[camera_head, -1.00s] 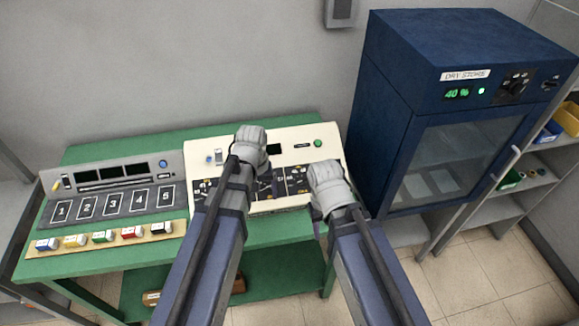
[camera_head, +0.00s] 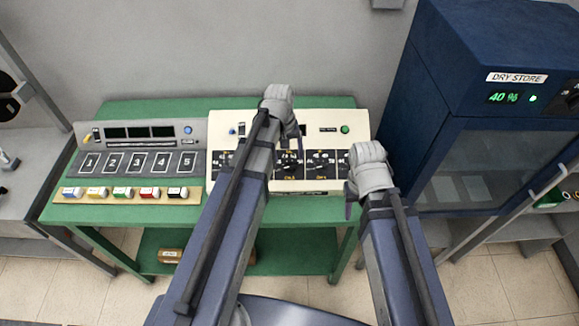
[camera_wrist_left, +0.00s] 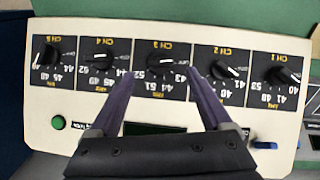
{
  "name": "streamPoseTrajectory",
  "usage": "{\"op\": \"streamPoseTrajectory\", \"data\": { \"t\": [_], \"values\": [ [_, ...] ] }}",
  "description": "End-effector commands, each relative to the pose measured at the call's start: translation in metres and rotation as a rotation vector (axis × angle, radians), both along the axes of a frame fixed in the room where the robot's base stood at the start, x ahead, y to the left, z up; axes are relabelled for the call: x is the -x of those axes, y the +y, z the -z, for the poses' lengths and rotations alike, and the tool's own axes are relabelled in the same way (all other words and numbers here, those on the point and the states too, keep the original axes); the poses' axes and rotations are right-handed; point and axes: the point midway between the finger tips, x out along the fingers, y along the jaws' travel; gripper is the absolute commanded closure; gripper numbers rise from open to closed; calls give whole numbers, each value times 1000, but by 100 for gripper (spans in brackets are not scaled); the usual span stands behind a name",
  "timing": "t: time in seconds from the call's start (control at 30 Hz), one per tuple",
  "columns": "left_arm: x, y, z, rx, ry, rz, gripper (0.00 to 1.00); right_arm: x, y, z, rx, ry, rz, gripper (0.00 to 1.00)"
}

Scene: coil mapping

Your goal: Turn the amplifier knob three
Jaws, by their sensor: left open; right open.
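The cream amplifier (camera_head: 316,118) stands on the green bench (camera_head: 200,228), with a row of black knob panels along its front. In the left wrist view it appears upside down, and the knob of CH 3 (camera_wrist_left: 163,61) is the middle one, with its white pointer line towards the right. My left gripper (camera_wrist_left: 158,75) is open, its two purple fingers on either side below that knob in the picture, apparently not touching it. In the head view my left gripper (camera_head: 297,137) is over the amplifier. My right gripper (camera_head: 354,195) is open and empty by the amplifier's right end.
Knobs CH 2 (camera_wrist_left: 226,69) and CH 4 (camera_wrist_left: 102,61) flank the middle one. A grey unit with numbered pads (camera_head: 137,164) and several coloured blocks (camera_head: 124,192) are left of the amplifier. A blue dry store cabinet (camera_head: 440,100) stands close on the right.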

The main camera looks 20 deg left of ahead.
Motion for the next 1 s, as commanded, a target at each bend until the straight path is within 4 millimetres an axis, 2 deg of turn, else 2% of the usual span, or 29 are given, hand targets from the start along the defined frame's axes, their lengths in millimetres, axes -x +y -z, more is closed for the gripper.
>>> {"op": "streamPoseTrajectory", "data": {
  "t": [0.03,0.3,0.47,0.73,1.0],
  "values": [
    [0,-1,13,0,0,0,18,0,0,13,0,0,-1,50],
    [-2,-3,46,0,0,1,18,0,0,46,1,0,-1,50],
    [-2,-4,53,0,-1,1,18,0,0,54,1,0,0,50],
    [-2,-4,52,0,-1,1,18,0,0,53,0,0,0,50],
    [-2,-4,53,0,0,1,47,0,0,53,0,0,0,50]
  ]
}}
